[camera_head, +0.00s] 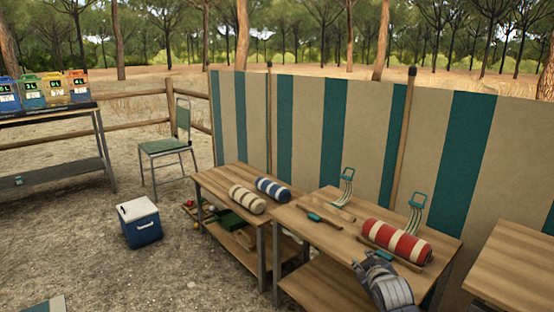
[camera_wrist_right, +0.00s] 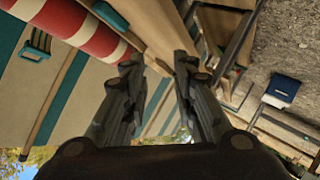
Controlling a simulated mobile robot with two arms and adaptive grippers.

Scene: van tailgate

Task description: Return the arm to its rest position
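My right gripper (camera_head: 372,262) is over the front right part of the middle wooden table (camera_head: 310,225), in front of the red-and-white striped roll (camera_head: 397,241). In the right wrist view its two fingers (camera_wrist_right: 158,68) stand apart with nothing between them. The striped roll shows there at the upper left (camera_wrist_right: 80,25). I cannot tell how high the gripper is above the table. My left gripper is in neither view.
Wooden sticks with teal grips (camera_head: 317,218) and teal-handled racks (camera_head: 347,180) share the middle table. Cream (camera_head: 247,199) and blue (camera_head: 273,189) striped rolls lie on the left table. Another table (camera_head: 520,265) stands at right. A cooler (camera_head: 139,222) and chair (camera_head: 167,146) stand left.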

